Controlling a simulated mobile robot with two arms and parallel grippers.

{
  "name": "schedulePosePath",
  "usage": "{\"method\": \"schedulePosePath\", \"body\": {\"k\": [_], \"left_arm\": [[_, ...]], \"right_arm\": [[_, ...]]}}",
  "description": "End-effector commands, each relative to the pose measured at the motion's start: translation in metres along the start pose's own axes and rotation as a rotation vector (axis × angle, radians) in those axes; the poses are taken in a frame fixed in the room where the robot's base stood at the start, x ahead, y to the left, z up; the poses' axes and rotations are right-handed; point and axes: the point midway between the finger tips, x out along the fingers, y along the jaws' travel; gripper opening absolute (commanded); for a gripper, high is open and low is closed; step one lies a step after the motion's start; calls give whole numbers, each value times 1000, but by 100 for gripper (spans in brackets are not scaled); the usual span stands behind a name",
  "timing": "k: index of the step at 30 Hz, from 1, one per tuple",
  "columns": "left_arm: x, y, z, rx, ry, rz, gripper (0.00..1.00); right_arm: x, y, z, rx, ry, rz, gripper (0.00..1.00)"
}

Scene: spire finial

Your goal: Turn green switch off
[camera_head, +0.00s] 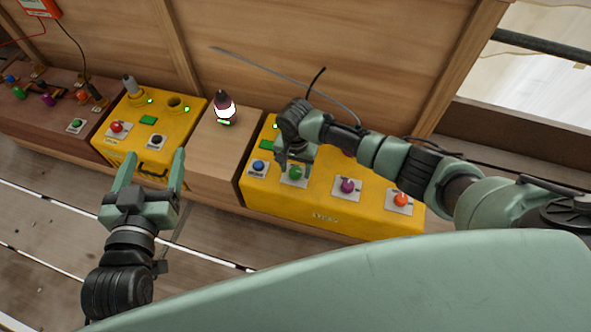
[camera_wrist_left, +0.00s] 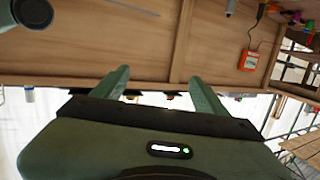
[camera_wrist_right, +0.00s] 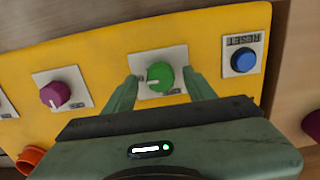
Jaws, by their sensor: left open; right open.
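The green switch (camera_head: 295,173) is a round knob on a white plate on the front of the right yellow box (camera_head: 268,200). In the right wrist view the green switch (camera_wrist_right: 160,76) shows a pale pointer mark toward the left of the picture. My right gripper (camera_head: 288,163) is open at the knob. In its wrist view the fingertips (camera_wrist_right: 162,82) stand on either side of the knob; I cannot tell whether they touch it. My left gripper (camera_head: 150,168) is open and empty, in front of the left yellow box.
A blue button (camera_wrist_right: 244,61) and a purple knob (camera_wrist_right: 55,94) flank the green switch. An orange knob (camera_head: 400,200) is farther right. A left yellow box (camera_head: 180,128) has a red button (camera_head: 116,127). A lit bulb (camera_head: 225,107) stands on the wooden block between the boxes.

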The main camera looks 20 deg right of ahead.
Motion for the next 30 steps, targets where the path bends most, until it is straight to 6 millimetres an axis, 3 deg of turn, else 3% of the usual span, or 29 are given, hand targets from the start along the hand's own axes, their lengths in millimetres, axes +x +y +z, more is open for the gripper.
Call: {"method": "schedulePosePath", "body": {"k": [6, 14, 20, 27, 30], "left_arm": [[1, 2, -14, -1, 73, 5, 73], [1, 2, -15, -1, 76, 5, 73], [1, 2, -15, -1, 76, 5, 73], [1, 2, -13, -1, 59, 4, 73], [-1, -1, 2, 0, -19, -2, 73]], "right_arm": [[6, -1, 0, -1, 0, -2, 55], [6, -1, 0, -1, 0, -2, 55], [6, 0, 0, 0, 0, -2, 0], [5, 0, 0, -6, 0, -1, 0], [5, 0, 1, -15, -1, -1, 0]]}}
